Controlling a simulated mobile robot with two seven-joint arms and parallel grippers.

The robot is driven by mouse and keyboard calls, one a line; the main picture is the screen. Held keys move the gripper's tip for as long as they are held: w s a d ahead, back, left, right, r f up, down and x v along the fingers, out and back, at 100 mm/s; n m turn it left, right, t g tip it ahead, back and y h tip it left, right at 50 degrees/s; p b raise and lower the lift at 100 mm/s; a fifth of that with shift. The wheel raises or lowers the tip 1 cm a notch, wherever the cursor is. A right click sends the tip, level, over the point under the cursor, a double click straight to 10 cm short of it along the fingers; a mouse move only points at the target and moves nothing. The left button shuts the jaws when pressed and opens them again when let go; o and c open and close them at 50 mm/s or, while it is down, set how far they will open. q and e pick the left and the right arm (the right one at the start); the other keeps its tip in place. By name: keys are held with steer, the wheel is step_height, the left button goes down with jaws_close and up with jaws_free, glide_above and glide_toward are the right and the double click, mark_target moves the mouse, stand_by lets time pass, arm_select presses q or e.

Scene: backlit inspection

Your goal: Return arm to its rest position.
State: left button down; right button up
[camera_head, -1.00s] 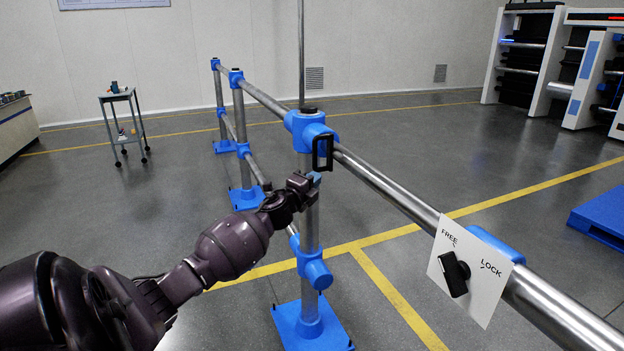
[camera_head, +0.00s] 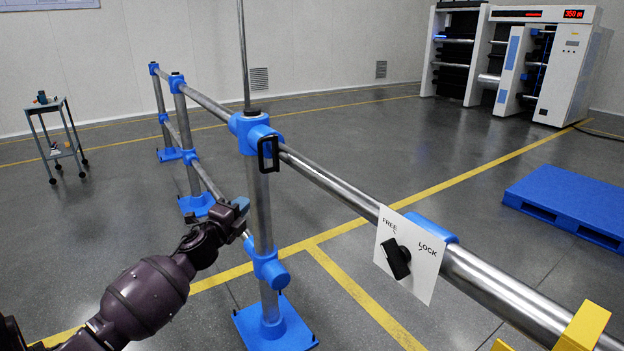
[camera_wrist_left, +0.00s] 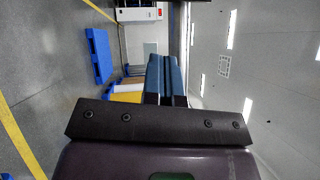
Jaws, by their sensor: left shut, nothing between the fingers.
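My left arm (camera_head: 145,295) is dark purple and reaches in from the lower left of the head view. My left gripper (camera_head: 241,204) is at its end, shut and empty, with small blue-grey fingertips. It is to the left of the near steel post (camera_head: 261,205) and appears apart from it, below the black handle (camera_head: 268,153). In the left wrist view the two blue fingers (camera_wrist_left: 166,76) lie side by side with nothing between them. My right gripper is not in view.
A steel rail (camera_head: 335,183) with blue joints runs diagonally across. It carries a white FREE/LOCK plate (camera_head: 430,262) with a black knob (camera_head: 397,259). A yellow part (camera_head: 583,328) is at lower right. A blue pallet (camera_head: 570,205) and a small cart (camera_head: 55,135) stand farther off.

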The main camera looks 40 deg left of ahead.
arm_select(q)
steer(key=s+d+f+n+g+h, duration=0.2)
steer(key=s+d+f+n+g, duration=0.3)
steer(key=d+f+n, duration=0.7)
steer(key=s+d+f+n+g+h, duration=0.2)
steer(key=s+d+f+n+g, duration=0.1)
steer(key=s+d+f, duration=1.2)
steer(key=s+d, duration=0.4)
steer(key=shift+f+n, duration=0.15)
steer(key=shift+n, duration=0.25)
steer(key=shift+w, duration=0.1)
